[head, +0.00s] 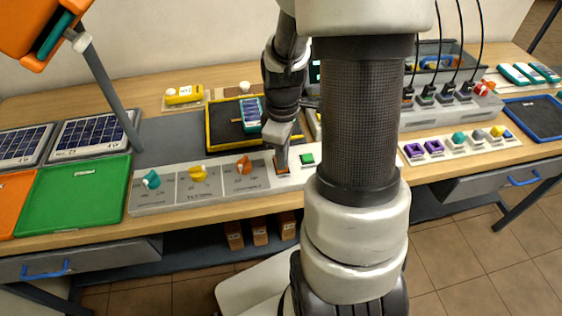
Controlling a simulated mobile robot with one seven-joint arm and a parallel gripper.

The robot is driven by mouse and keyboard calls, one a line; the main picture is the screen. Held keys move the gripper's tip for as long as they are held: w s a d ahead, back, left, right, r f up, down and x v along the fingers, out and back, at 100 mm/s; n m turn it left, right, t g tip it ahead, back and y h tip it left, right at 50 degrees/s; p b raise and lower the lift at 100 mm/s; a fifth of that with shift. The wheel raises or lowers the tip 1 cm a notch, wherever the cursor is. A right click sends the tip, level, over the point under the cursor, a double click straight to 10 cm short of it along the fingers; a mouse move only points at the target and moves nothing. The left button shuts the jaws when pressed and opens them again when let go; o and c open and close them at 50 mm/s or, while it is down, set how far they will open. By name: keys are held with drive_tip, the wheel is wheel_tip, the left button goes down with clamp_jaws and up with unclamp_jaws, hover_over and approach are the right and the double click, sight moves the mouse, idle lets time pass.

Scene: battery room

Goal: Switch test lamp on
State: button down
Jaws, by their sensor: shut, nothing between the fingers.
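My gripper (282,168) is shut and empty. It points down at the white section of the control panel, just right of the orange knob. A small orange-brown part (282,172) shows at its fingertips; I cannot tell whether they touch it or hover over it. The grey panel (221,186) to the left carries a teal knob (151,180), a yellow knob (198,173) and an orange knob (244,165). I cannot tell for sure which part is the test lamp or its switch.
A yellow-rimmed black tray (209,125) holds a green battery-like block (250,113) behind the panel. A yellow block (184,94) stands at the back. A green tray (75,195) and solar panels (90,133) lie left. My arm hides the table's middle right.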

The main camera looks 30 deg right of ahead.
wheel_tip(320, 180, up, 7)
drive_tip(key=p, duration=0.5)
drive_tip(key=shift+p, duration=0.3)
idle(0.5)
drive_tip(key=s+a+r+m+t+p, duration=0.1)
drive_tip(key=s+a+r+m+t, duration=0.1)
drive_tip(key=r, duration=0.6)
drive_tip(key=s+a+r+m+t+p, duration=0.1)
drive_tip(key=s+a+r+m, duration=0.3)
drive_tip(key=r, duration=0.4)
drive_tip(key=s+a+r+m+t+p, duration=0.2)
drive_tip(key=s+a+r, duration=0.2)
drive_tip(key=r, duration=0.4)
drive_tip(key=shift+a+r+m+t, duration=0.3)
drive_tip(key=shift+a+r+m, duration=0.05)
drive_tip(key=shift+r+m, duration=0.05)
drive_tip(key=shift+s, duration=0.1)
